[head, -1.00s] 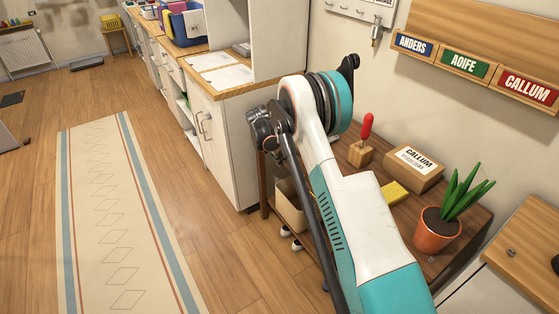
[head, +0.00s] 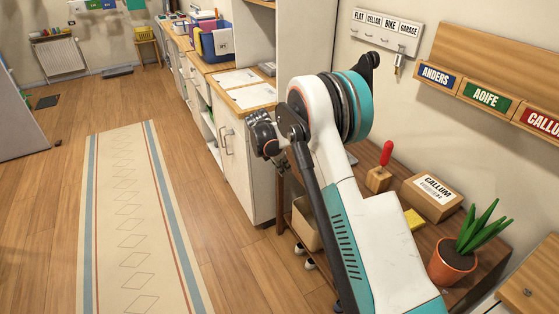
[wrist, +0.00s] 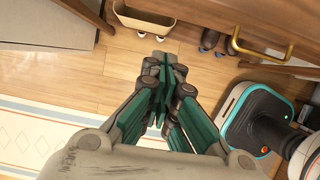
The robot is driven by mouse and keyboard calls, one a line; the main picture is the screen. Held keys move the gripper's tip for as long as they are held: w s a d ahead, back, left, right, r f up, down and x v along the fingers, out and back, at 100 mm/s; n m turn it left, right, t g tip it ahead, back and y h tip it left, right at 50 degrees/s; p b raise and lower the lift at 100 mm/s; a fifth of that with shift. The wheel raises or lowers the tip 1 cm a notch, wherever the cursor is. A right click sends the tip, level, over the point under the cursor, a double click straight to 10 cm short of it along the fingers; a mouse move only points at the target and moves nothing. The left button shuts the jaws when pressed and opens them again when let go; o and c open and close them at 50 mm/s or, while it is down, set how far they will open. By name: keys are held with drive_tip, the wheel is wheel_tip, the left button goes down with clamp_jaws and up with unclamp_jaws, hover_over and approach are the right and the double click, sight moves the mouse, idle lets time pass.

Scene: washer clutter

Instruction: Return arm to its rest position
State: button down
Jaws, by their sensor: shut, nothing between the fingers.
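My gripper (wrist: 165,78) shows in the wrist view with its green-lined fingers together and nothing between them. It hangs over the wooden floor, apart from any object. In the head view my white and teal arm (head: 375,240) is folded, with its elbow high in the middle of the picture. The dark wrist joint (head: 265,135) is left of the elbow, in front of the white cabinet. The gripper's fingertips cannot be made out in the head view.
A wooden bench (head: 490,250) at right holds a Callum parcel (head: 431,197), a potted plant (head: 453,262) and a red-handled tool (head: 386,153). A beige bin (wrist: 145,22) and shoes (wrist: 210,40) are near the bench. A white cabinet (head: 237,175) stands behind. The patterned rug (head: 135,230) is clear.

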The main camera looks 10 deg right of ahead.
drive_tip(key=s+r+m+t+y, duration=0.1)
drive_tip(key=s+r+m, duration=0.4)
drive_tip(key=s+r, duration=0.5)
drive_tip(key=s+r+m+t+y, duration=0.1)
drive_tip(key=s+r+m, duration=0.45)
drive_tip(key=r, duration=0.85)
drive_tip(key=s+a+m+t+y, duration=0.1)
drive_tip(key=s+m, duration=0.4)
drive_tip(key=s, duration=0.8)
drive_tip(key=s+a+r+m+t+y, duration=0.1)
drive_tip(key=s+m+t, duration=0.2)
drive_tip(key=s, duration=1.1)
drive_tip(key=shift+s+m, duration=0.2)
drive_tip(key=shift+m, duration=1.05)
